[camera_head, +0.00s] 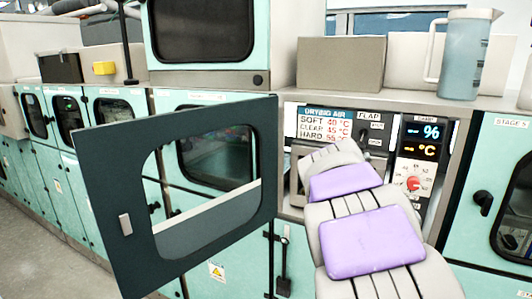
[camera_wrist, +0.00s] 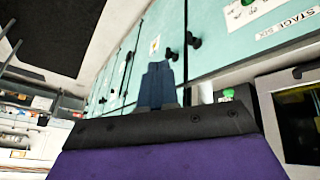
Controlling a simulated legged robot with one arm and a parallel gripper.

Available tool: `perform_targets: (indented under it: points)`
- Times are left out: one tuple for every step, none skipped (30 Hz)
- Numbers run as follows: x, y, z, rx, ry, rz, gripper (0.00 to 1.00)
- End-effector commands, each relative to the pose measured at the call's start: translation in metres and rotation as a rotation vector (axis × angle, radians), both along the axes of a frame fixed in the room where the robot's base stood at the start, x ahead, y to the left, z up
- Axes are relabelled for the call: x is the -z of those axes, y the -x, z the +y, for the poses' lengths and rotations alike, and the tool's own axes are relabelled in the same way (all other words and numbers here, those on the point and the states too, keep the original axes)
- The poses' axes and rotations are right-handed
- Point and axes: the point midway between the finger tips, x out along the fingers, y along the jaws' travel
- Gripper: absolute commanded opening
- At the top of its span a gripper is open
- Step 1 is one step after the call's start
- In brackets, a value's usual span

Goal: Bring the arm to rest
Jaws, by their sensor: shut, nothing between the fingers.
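My arm (camera_head: 372,243), grey with purple pads, reaches up from the bottom right of the head view toward the drying air panel. My gripper (camera_wrist: 157,68) shows in the wrist view as two dark blue fingers pressed together with nothing between them. Beyond the fingers are teal cabinet fronts (camera_wrist: 222,38). In the head view I cannot make out the fingers; the arm's far end lies in front of the machine below the panel.
A dark framed door (camera_head: 95,195) with a window stands swung open left of my arm. The drying air panel (camera_head: 322,122) and a control panel (camera_head: 418,150) are behind the arm. A clear jug (camera_head: 465,60) and a grey box (camera_head: 341,64) stand on top. Teal cabinets line the left.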

Motion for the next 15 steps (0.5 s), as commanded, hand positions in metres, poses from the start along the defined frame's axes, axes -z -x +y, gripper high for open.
perform_targets:
  points:
    - [0.002, 0.022, 0.004, -0.045, -0.026, 0.037, 0.00]
    - [0.004, 0.033, 0.005, -0.077, -0.042, 0.060, 0.00]
    - [0.008, 0.048, 0.007, -0.120, -0.065, 0.087, 0.00]
    - [0.011, 0.059, 0.009, -0.154, -0.085, 0.109, 0.00]
    - [0.014, 0.069, 0.011, -0.188, -0.105, 0.127, 0.00]
    - [0.019, 0.085, 0.012, -0.235, -0.132, 0.155, 0.00]
    - [0.023, 0.096, 0.013, -0.271, -0.152, 0.171, 0.00]
    - [0.027, 0.107, 0.016, -0.308, -0.174, 0.191, 0.00]
    - [0.033, 0.123, 0.020, -0.357, -0.204, 0.216, 0.00]
    - [0.037, 0.134, 0.023, -0.398, -0.224, 0.230, 0.00]
    - [0.042, 0.146, 0.026, -0.438, -0.246, 0.250, 0.00]
    - [0.048, 0.161, 0.030, -0.493, -0.274, 0.268, 0.00]
    - [0.052, 0.172, 0.034, -0.536, -0.295, 0.280, 0.00]
    - [0.058, 0.184, 0.038, -0.578, -0.317, 0.297, 0.00]
    - [0.064, 0.198, 0.044, -0.637, -0.343, 0.312, 0.00]
